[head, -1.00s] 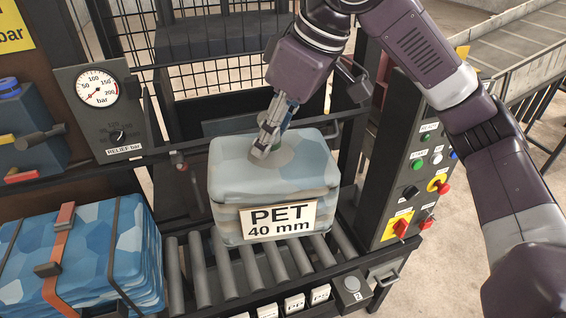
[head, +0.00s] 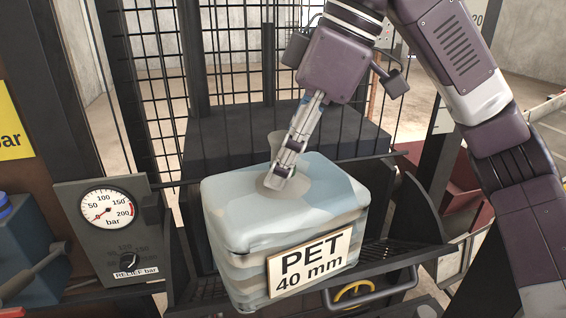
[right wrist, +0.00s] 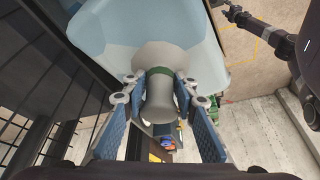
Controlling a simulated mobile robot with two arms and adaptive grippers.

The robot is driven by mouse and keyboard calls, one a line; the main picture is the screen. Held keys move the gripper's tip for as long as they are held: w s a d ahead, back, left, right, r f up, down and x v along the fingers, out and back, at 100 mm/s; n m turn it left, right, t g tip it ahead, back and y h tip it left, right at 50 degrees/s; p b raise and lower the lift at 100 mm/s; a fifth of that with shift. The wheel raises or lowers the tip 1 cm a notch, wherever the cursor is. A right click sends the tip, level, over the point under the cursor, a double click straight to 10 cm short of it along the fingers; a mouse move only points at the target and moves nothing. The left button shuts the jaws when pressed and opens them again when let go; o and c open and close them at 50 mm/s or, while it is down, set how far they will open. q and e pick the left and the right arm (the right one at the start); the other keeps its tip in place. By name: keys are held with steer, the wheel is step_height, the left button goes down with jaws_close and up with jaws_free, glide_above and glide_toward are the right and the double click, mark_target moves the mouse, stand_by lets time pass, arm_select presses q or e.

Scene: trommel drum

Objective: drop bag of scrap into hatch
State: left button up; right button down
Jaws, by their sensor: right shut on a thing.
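The bag of scrap (head: 245,213) is a bulky, pale blue and tan sack with a "PET 40 mm" label (head: 309,263). My right gripper (head: 287,170) is shut on the gathered neck at its top and holds it upright. In the right wrist view the fingers (right wrist: 160,95) close around the grey neck with a green band, and the blue bag (right wrist: 110,25) lies beyond. A dark hatch (head: 425,212) with an angled side plate and a perforated floor lies behind and below the bag. The bag hides most of its opening.
A pressure gauge box (head: 108,233) stands close on the left. Behind are a dark block (head: 220,140) and a wire mesh guard (head: 160,85). A handle with a yellow ring (head: 355,294) is at the front below the bag. A blue container (head: 25,240) sits far left.

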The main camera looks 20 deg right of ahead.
arm_select(q)
steer(key=shift+s+f, duration=0.2)
steer(key=shift+s, duration=0.35)
arm_select(e)
steer(key=w+f, duration=0.6)
steer(key=w, duration=0.3)
steer(key=shift+w+f, duration=0.25)
